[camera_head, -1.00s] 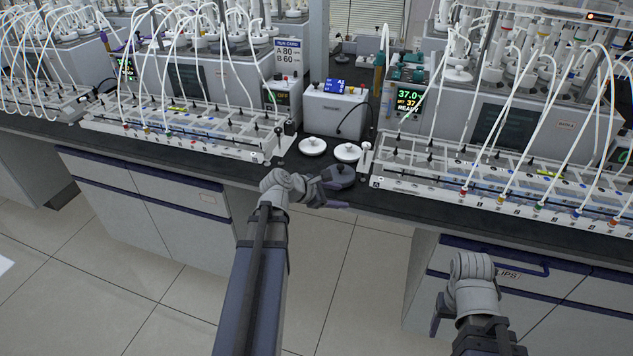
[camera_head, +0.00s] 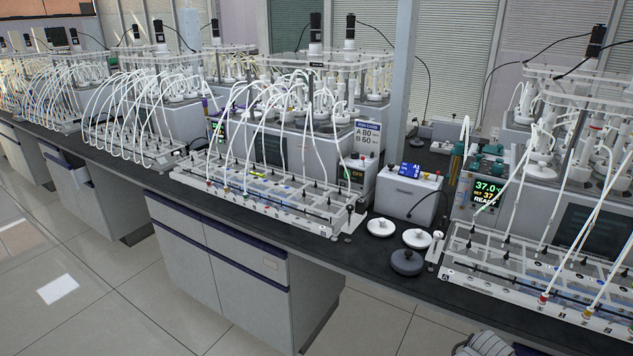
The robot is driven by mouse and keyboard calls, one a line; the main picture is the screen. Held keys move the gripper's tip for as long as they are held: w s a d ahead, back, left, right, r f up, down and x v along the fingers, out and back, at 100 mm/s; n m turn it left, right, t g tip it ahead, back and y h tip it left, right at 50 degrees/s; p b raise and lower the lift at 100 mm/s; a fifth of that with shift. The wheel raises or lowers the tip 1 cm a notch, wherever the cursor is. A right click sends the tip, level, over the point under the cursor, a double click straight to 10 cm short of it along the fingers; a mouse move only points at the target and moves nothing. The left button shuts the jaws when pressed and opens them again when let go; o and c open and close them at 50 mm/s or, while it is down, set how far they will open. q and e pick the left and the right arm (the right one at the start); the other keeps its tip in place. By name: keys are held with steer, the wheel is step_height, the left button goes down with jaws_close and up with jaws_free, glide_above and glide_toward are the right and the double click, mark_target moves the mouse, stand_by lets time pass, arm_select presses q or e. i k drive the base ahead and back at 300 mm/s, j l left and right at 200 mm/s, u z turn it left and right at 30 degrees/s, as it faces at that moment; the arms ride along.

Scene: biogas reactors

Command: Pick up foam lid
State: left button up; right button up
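Three round lids with centre knobs lie on the black bench. Two are white: the left white lid (camera_head: 381,227) and the right white lid (camera_head: 417,239). A dark grey lid (camera_head: 406,262) lies in front of them near the bench edge. I cannot tell from the look alone which is the foam lid. Neither gripper's fingers show. Only a grey ribbed wrist part, which looks like that of my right arm, shows at the bottom edge, apart from the lids.
A tube rack (camera_head: 262,192) stands left of the lids and another rack (camera_head: 540,280) stands right, both with white hoses. A white box (camera_head: 407,193) with a blue display is behind. A narrow strip of bench (camera_head: 360,258) is bare. Drawer cabinets (camera_head: 240,270) stand below.

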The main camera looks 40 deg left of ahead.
mark_target(405, 261)
steer(key=u, duration=1.95)
steer(key=i+l, duration=0.15)
steer(key=l, duration=0.25)
steer(key=i+l, duration=0.1)
steer(key=l, duration=0.25)
steer(key=i+l, duration=0.15)
steer(key=l, duration=0.25)
